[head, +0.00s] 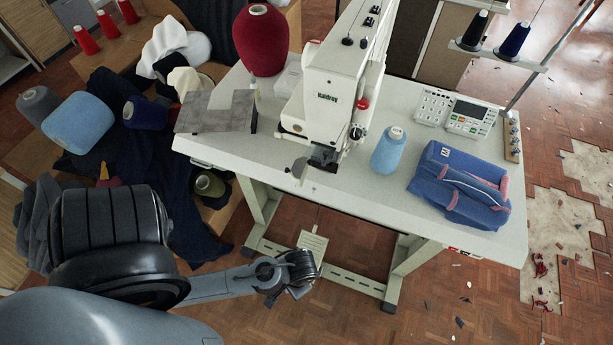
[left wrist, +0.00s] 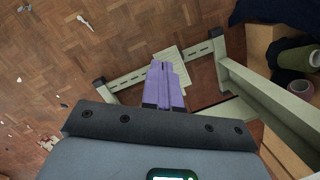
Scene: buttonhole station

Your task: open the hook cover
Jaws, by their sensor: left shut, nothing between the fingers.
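The white buttonhole machine (head: 328,95) stands on the pale table. A small grey metal plate (head: 299,168), which may be the hook cover, shows at the front of the machine bed by the table's front edge. I cannot tell for certain whether it is open or closed. My left gripper (head: 305,283) is in front of and below the table edge, over the floor and apart from the machine. In the left wrist view its purple fingers (left wrist: 166,85) are together and empty. My right gripper is in neither view.
A pedal (head: 313,247) and the table legs are below. Dark cloth (head: 180,220) and spools lie at left.

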